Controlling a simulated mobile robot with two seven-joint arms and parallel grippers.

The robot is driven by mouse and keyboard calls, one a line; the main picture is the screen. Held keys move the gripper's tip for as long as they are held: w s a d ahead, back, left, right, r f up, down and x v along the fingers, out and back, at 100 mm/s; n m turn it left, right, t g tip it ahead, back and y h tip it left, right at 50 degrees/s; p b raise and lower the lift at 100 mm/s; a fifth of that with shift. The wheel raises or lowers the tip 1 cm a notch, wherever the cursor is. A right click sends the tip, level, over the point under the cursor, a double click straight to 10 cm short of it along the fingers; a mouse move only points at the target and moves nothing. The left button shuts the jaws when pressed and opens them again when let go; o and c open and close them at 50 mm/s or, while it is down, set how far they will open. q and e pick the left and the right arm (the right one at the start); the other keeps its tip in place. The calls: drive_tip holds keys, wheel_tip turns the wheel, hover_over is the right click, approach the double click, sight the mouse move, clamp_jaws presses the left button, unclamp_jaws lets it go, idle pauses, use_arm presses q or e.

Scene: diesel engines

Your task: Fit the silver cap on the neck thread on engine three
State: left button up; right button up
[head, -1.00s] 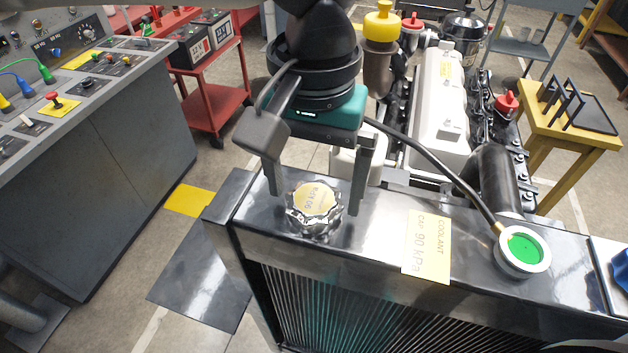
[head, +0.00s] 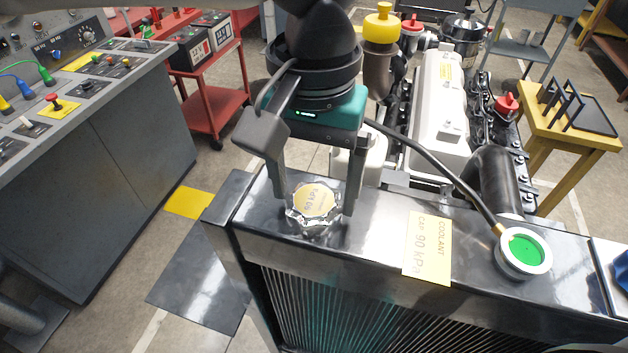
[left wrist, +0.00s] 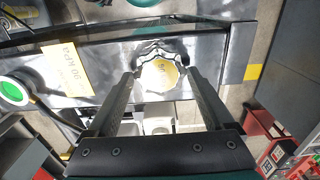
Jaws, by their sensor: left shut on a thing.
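The silver cap (head: 314,204), scalloped with a yellow label on top, is at the left end of the shiny radiator top (head: 375,225). My left gripper (head: 316,205) points down with one finger on each side of the cap and is shut on it. The left wrist view shows the cap (left wrist: 160,74) between the tips of the left gripper (left wrist: 163,80). The neck thread is hidden under the cap, so I cannot tell how the cap sits on it. My right gripper is not in view.
A yellow coolant label (head: 427,248) lies to the right on the radiator top. A round green-faced fitting (head: 523,251) with a black hose stands further right. The engine (head: 440,110) is behind.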

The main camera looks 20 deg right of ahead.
sight(314, 200)
use_arm(q)
clamp_jaws()
drive_tip(key=shift+r+p, duration=1.55)
drive_tip(key=shift+r, duration=1)
drive_tip(key=shift+f, duration=0.1)
